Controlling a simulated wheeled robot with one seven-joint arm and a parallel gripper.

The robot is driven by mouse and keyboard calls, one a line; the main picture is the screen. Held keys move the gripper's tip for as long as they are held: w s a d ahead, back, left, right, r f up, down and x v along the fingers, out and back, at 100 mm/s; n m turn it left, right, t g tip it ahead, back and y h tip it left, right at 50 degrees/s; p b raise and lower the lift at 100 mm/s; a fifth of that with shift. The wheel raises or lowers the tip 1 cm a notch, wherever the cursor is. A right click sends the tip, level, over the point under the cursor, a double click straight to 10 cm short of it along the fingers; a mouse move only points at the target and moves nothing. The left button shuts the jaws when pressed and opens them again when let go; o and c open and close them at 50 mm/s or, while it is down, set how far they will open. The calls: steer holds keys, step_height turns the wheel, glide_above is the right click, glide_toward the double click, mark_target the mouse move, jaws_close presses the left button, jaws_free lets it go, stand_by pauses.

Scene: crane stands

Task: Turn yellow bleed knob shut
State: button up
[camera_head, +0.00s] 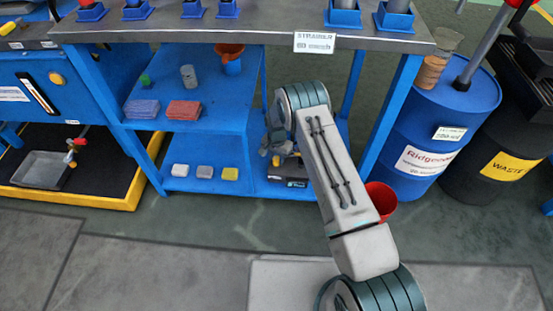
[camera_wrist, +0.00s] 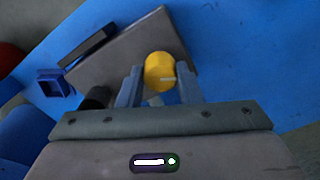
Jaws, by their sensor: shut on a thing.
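The yellow bleed knob (camera_wrist: 160,71) is round with a pale mark on its face. In the wrist view it sits between the two fingertips of my gripper (camera_wrist: 160,83), which is shut on it. The knob is in front of a dark grey flat-topped unit (camera_wrist: 110,68). In the head view my gripper (camera_head: 278,158) reaches in at the right end of the low blue shelf. A dark unit (camera_head: 288,182) with a small yellow part shows just below it. My arm hides part of that area.
The blue bench (camera_head: 202,80) has a grey top with blue holders above my arm. A blue drum (camera_head: 432,135) and a red bucket (camera_head: 382,199) are at the right. The front floor is clear.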

steer(key=n+b, duration=0.1)
steer(key=n, duration=0.4)
steer(key=shift+n, duration=0.3)
steer(key=n+b, duration=0.1)
steer(key=n, duration=0.5)
steer(key=n+b, duration=0.1)
steer(key=n, duration=0.4)
steer(key=shift+n, duration=0.4)
steer(key=n, duration=0.5)
steer(key=shift+n, duration=0.4)
steer(key=o, duration=1)
